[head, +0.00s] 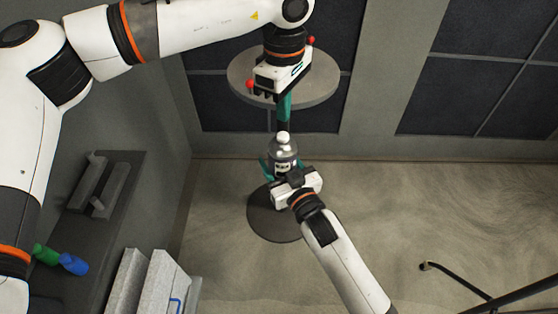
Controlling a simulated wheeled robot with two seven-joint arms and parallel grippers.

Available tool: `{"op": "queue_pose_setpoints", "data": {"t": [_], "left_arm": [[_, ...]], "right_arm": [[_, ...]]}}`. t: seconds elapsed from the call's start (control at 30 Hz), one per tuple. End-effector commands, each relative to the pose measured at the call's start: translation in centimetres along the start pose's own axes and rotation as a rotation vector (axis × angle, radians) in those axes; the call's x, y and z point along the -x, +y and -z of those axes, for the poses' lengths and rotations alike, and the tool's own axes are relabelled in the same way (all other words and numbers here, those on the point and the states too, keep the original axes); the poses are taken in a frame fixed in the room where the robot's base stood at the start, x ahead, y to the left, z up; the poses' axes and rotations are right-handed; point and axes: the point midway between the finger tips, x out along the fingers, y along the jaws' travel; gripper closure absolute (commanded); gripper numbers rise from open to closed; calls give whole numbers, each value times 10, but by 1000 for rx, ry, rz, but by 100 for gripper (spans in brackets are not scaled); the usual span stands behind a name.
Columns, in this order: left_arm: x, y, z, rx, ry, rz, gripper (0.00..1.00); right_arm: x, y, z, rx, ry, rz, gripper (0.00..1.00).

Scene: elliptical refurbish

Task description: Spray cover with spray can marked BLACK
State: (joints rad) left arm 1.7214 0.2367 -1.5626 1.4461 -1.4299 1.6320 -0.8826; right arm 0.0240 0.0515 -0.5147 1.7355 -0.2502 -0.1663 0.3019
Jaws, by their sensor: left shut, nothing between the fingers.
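A grey metallic spray can (284,151) with a pale cap and a dark label stands near the middle of the head view. The label is too small to read surely. My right gripper (281,165) comes from below and has its teal fingers around the can's sides. My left gripper (284,108) comes from above left, its teal fingers together and empty, pointing down just above the can's cap in the picture. Whether it touches the cap I cannot tell. I cannot make out the cover.
A round grey tabletop (323,88) lies behind my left gripper. A dark disc (270,225) is on the floor below the can. A green bottle (45,254) and a blue bottle (73,264) lie at left. Pale panels (150,285) stand at bottom left. The floor at right is mostly clear.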

Motion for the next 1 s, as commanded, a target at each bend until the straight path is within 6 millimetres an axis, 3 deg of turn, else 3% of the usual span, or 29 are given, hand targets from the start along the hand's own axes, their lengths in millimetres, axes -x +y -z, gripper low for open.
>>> {"op": "queue_pose_setpoints", "data": {"t": [0.37, 0.8, 1.0], "left_arm": [[8, 0, 0, 0, -1, 2, 100], [91, -1, 0, 0, -1, 3, 100], [115, -1, 0, 1, 0, 0, 100]], "right_arm": [[0, 0, -1, 0, -2, 0, 68], [0, 0, -1, 0, -2, 0, 68], [0, 0, -1, 0, -2, 0, 68]]}}
